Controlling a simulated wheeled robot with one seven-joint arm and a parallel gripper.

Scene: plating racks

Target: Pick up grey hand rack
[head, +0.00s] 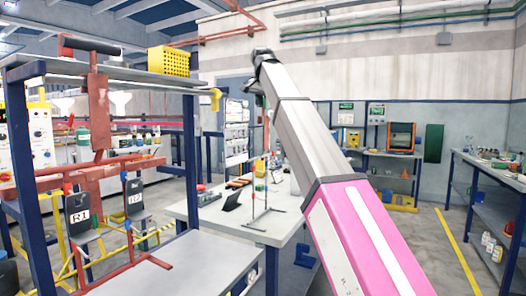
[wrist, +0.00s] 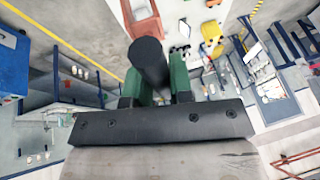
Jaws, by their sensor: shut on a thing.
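My gripper (wrist: 156,90) shows in the wrist view with two green fingers closed on a thick dark cylindrical bar, the handle of the grey hand rack (wrist: 148,62). The bar sticks out beyond the fingers; the rest of the rack is hidden in this view. In the head view my arm reaches up and away over the table, and its end is too small to show the fingers. A pale grey tiered shape (head: 237,128) shows just below and left of the arm's end; I cannot tell whether it joins the held handle.
A blue-framed stand (head: 190,150) at left holds red racks labelled R1 (head: 80,216) and R2 (head: 135,198). A yellow basket (head: 168,61) sits on its top shelf. A white table (head: 200,212) with a thin stand lies ahead. Open floor (head: 425,235) shows at right.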

